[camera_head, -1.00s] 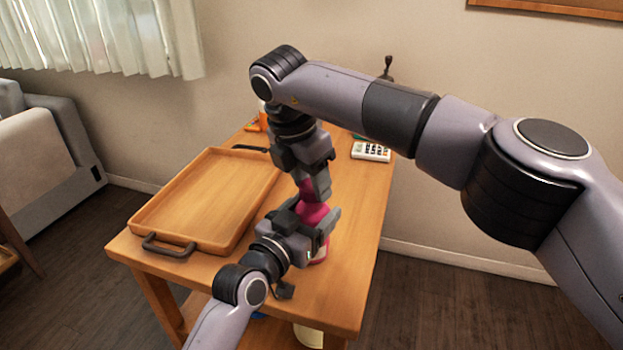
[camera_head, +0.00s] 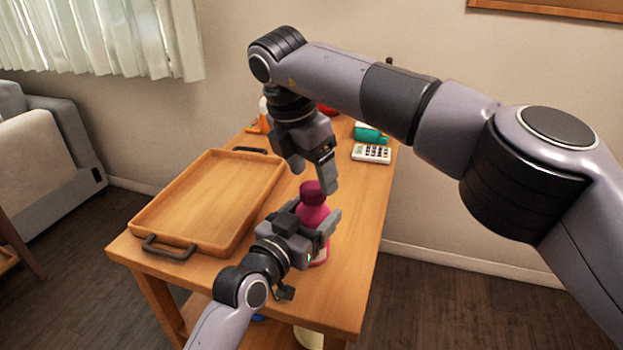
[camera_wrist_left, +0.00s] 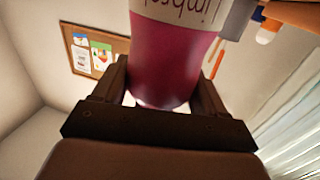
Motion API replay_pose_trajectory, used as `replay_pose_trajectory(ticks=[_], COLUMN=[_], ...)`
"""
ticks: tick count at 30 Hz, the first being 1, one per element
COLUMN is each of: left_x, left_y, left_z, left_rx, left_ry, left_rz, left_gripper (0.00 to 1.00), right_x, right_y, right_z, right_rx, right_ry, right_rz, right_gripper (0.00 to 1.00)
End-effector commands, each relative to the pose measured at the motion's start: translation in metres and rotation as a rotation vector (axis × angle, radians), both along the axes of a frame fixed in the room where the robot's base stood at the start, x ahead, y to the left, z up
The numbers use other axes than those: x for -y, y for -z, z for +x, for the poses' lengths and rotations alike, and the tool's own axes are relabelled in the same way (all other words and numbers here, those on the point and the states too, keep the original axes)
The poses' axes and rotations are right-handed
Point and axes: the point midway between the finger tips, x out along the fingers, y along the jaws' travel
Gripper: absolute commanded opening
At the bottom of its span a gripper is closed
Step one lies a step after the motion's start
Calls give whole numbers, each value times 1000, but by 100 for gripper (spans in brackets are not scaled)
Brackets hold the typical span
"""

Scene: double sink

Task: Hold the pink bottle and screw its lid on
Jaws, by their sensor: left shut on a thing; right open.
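The pink bottle (camera_head: 315,212) stands upright near the right edge of the wooden table, its lower part partly hidden by my left gripper. Its dark pink lid (camera_head: 312,191) sits on top of the neck; I cannot tell how tightly it is screwed. My left gripper (camera_head: 312,225) is shut on the bottle's body from the side. In the left wrist view the bottle (camera_wrist_left: 172,62), with a pale printed label, is between the fingers. My right gripper (camera_head: 313,174) is open and empty, pointing down just above and behind the lid.
A wooden tray (camera_head: 137,224) with dark handles lies on the table's left. A calculator (camera_head: 371,153), a teal item (camera_head: 368,132) and an orange-and-white bottle (camera_head: 263,115) are at the back. The table (camera_head: 355,255) is clear right of the bottle.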

Motion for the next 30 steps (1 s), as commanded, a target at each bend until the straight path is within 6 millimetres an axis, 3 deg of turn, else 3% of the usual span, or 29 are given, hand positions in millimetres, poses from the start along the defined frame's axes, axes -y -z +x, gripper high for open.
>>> replay_pose_trajectory(ticks=[4,11,14,19,20,21,22,30], left_x=[0,0,0,0,0,0,0,-1], left_y=[1,1,1,1,1,1,1,1], left_z=[0,0,0,0,0,0,0,-1], left_rx=[-3,-2,-2,-2,-2,-2,-2,-1], left_ry=[0,0,0,0,0,0,0,0], left_rz=[2,1,1,1,1,1,1,1], left_gripper=[0,0,0,0,79,92,100,100], right_x=[0,0,0,0,0,0,0,0], right_y=[-18,-20,-20,-20,-20,-20,-20,-20], right_z=[0,0,0,0,0,0,0,0], right_rx=[2,0,0,0,0,0,0,0], right_ry=[1,0,0,0,0,0,0,0], right_rz=[0,0,0,0,0,0,0,0], right_gripper=[72,72,98,100,100,100,100,100])
